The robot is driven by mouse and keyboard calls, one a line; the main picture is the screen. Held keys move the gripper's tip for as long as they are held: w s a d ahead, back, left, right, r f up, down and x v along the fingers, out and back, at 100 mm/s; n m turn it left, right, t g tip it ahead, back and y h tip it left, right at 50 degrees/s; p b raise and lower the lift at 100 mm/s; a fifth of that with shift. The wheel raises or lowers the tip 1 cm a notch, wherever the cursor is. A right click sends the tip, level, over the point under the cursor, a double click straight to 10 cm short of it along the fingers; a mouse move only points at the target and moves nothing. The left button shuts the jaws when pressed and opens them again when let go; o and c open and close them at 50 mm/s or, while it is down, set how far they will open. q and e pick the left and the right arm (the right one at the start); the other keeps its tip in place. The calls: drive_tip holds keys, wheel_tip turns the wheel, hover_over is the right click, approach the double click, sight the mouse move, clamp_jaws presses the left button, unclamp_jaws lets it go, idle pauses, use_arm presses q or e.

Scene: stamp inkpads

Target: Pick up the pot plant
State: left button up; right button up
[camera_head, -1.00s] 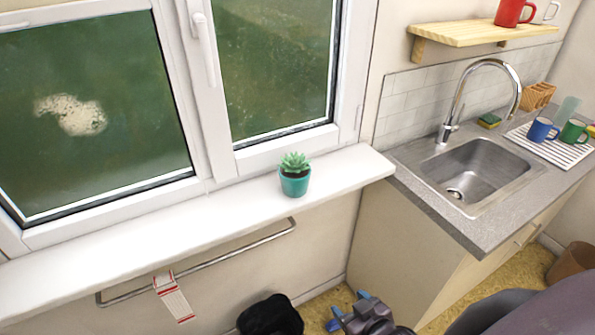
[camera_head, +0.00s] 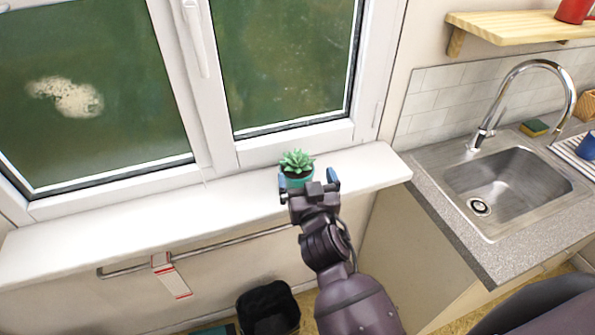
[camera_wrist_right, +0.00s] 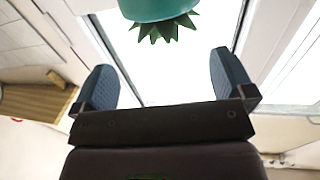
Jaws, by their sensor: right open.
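The pot plant, a green succulent in a teal pot (camera_head: 297,166), stands upright on the white windowsill (camera_head: 150,220). My right gripper (camera_head: 308,180) is open in front of it, its two blue fingertips to the left and right of the pot in the head view. The gripper hides the lower part of the pot. In the right wrist view the pot (camera_wrist_right: 158,8) shows at the top edge, beyond the open fingers, with leaf tips below it. Nothing is between the fingers there. My left gripper is not in view.
The window frame (camera_head: 215,100) rises close behind the plant. A metal rail (camera_head: 215,245) with a red and white tag (camera_head: 170,275) runs under the sill. A sink (camera_head: 515,190) with a tap is at the right, and a black bin (camera_head: 268,310) is below. The sill left of the plant is clear.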

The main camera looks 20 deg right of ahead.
sight(297, 156)
drive_tip(key=shift+w+d+f+p, duration=0.1)
drive_tip(key=shift+w+p, duration=0.15)
drive_tip(key=shift+w, duration=1.75)
drive_tip(key=shift+w+d+f+p, duration=0.1)
drive_tip(key=shift+w+p, duration=0.15)
drive_tip(key=shift+w, duration=1.7)
drive_tip(key=shift+r, duration=0.1)
drive_tip(key=c, duration=1.7)
